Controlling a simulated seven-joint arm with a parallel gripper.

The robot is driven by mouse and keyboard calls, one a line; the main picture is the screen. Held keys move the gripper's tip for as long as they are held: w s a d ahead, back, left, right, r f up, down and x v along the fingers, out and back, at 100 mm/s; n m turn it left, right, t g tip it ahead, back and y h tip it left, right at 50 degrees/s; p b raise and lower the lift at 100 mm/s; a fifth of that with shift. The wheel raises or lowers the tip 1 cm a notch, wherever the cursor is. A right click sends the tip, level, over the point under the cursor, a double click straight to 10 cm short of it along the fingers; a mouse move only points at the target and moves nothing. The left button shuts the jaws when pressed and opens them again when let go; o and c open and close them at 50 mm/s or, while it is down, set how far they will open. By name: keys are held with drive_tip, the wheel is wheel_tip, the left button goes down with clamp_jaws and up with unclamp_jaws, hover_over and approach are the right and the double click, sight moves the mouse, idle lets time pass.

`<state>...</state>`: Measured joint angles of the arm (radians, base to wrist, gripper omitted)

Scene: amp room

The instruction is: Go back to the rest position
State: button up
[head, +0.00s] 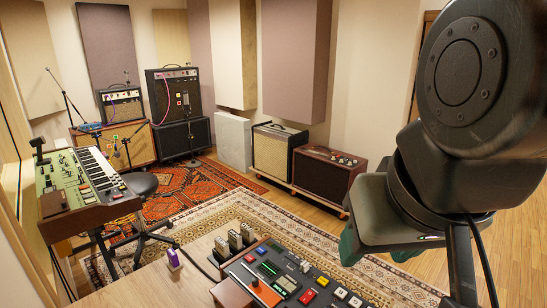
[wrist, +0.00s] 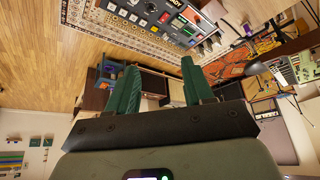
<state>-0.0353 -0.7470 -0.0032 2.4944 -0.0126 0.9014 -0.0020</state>
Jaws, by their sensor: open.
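My gripper (wrist: 160,70) is open in the wrist view, with its two green fingers spread apart and nothing between them. In the head view my gripper shows at the right, partly hidden behind my wrist, with bits of green finger at its lower edge. It hangs in the air, right of the wooden desk (head: 165,285) and apart from the things on it.
A keyboard (head: 85,185) stands left. Amplifiers (head: 325,172) stand by the back wall. Patterned rugs (head: 265,215) cover the floor. Bare wood floor (head: 500,240) lies right.

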idle(0.7)
drive_tip(key=o, duration=0.3)
drive_tip(key=shift+w+r, duration=0.1)
drive_tip(key=shift+w, duration=0.05)
drive_tip(key=o, duration=0.6)
drive_tip(key=w+a+r+m+g, duration=0.1)
drive_tip(key=w+m, duration=0.1)
drive_tip(key=w, duration=0.4)
drive_tip(key=shift+w+a+r, duration=0.15)
drive_tip(key=shift+a+r, duration=0.05)
drive_tip(key=shift+r, duration=0.15)
drive_tip(key=w+a+f+m+g, duration=0.2)
drive_tip(key=w+a+f, duration=0.1)
drive_tip(key=w, duration=0.4)
drive_tip(key=w+a+f+m+g, duration=0.1)
drive_tip(key=w+a+f+m, duration=0.15)
drive_tip(key=w, duration=0.45)
drive_tip(key=w+a+f+m+g, duration=0.2)
drive_tip(key=w+f+m, duration=0.15)
drive_tip(key=w, duration=0.35)
wheel_tip(320, 180, down, 10)
drive_tip(key=shift+w+a+n, duration=0.15)
drive_tip(key=shift+a+n, duration=0.05)
drive_tip(key=shift+n, duration=0.1)
wheel_tip(320, 180, up, 10)
